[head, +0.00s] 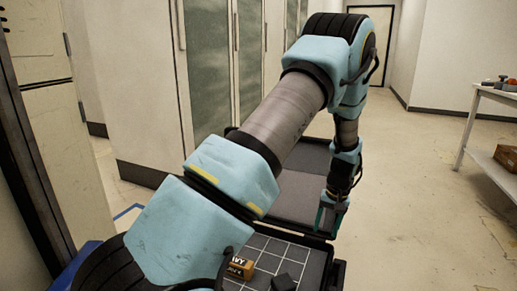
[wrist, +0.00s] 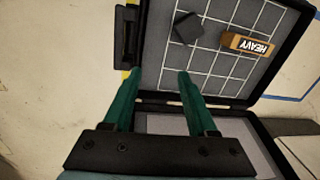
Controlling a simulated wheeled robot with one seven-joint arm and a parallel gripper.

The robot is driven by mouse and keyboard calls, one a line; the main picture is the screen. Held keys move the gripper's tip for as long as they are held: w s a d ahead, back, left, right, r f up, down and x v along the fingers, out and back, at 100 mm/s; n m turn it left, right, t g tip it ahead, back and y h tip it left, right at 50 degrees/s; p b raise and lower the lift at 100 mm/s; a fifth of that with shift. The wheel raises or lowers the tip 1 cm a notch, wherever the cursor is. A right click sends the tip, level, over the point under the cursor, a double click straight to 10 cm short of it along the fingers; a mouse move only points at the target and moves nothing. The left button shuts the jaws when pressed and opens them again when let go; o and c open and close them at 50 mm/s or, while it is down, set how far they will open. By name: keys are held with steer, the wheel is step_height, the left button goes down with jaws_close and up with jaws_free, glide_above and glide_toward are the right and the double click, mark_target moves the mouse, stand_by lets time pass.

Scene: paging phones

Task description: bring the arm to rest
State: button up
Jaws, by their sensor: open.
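My arm reaches forward across the middle of the head view, with its end pointing down. My gripper (head: 328,220) is beside an open black case (head: 314,264) in the head view. In the wrist view my gripper (wrist: 158,78) has its two green fingers apart with nothing between them. They lie over the edge region of the case (wrist: 222,74); the height above it is hard to tell.
On the case's white-gridded grey floor sit an orange block marked HEAVY (wrist: 247,44) and a dark block (wrist: 187,28). The case's other half (head: 303,190) lies open behind. Cabinets (head: 130,80) stand left, a white table (head: 494,97) right. Floor between is clear.

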steer(key=a+r+n, duration=0.1)
steer(key=a+r, duration=0.6)
steer(key=a, duration=0.2)
steer(key=s+a+r+n, duration=0.1)
steer(key=s+a+r, duration=0.25)
steer(key=a, duration=0.35)
steer(key=s+a+r+t+h, duration=0.1)
steer(key=s+a+r, duration=0.2)
steer(key=s+a, duration=0.3)
steer(key=s+a+r+n, duration=0.1)
steer(key=s+a+r, duration=0.3)
steer(key=a, duration=0.4)
step_height(320, 180, up, 29)
steer(key=p, duration=2.9)
steer(key=shift+w+d, duration=0.15)
steer(key=shift+d, duration=0.1)
steer(key=shift+c, duration=0.3)
